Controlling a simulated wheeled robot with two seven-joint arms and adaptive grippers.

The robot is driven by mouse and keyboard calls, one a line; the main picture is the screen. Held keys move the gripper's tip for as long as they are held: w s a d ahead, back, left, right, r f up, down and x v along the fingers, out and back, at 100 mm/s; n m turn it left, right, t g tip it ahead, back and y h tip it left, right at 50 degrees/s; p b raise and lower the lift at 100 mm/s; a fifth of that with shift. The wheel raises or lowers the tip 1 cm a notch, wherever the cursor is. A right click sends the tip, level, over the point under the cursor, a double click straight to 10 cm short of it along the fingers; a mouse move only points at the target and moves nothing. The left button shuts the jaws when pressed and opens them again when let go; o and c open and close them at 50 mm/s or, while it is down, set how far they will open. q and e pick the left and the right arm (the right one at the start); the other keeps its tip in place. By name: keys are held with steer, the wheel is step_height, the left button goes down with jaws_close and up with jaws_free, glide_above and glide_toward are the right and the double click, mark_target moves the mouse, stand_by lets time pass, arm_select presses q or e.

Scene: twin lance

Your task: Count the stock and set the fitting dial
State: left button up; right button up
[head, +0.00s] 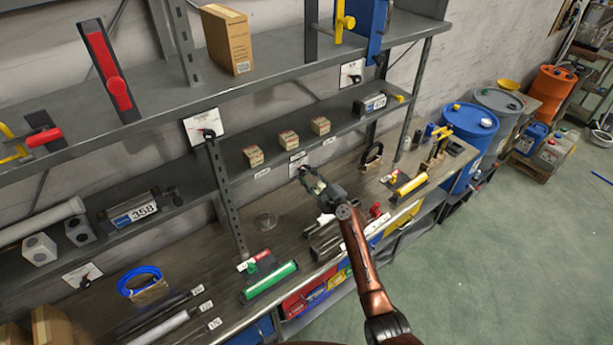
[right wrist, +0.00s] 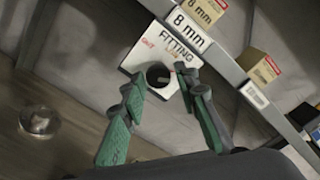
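Three small cardboard boxes, one left (head: 254,156), one middle (head: 288,140) and one right (head: 320,125), sit apart on the middle shelf. Below them hangs a white dial plate, marked "FITTING" in the right wrist view (right wrist: 168,45), with a round black knob (right wrist: 158,75). The plate also shows in the head view (head: 297,160), partly behind my gripper. My right gripper (head: 307,178) is near this dial. In the right wrist view its green-padded fingers (right wrist: 162,88) are apart, with the knob showing between their tips; contact cannot be told. My left gripper is not in view.
Other dial plates hang at the upper left (head: 204,127), lower left (head: 83,275) and upper right (head: 352,73). A glass-like dome (head: 265,221) stands on the workbench. A green cylinder (head: 270,282) lies near its front edge. The floor at right is largely clear.

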steer(key=shift+o, duration=1.1)
steer(key=shift+s, duration=0.1)
steer(key=v, duration=1.2)
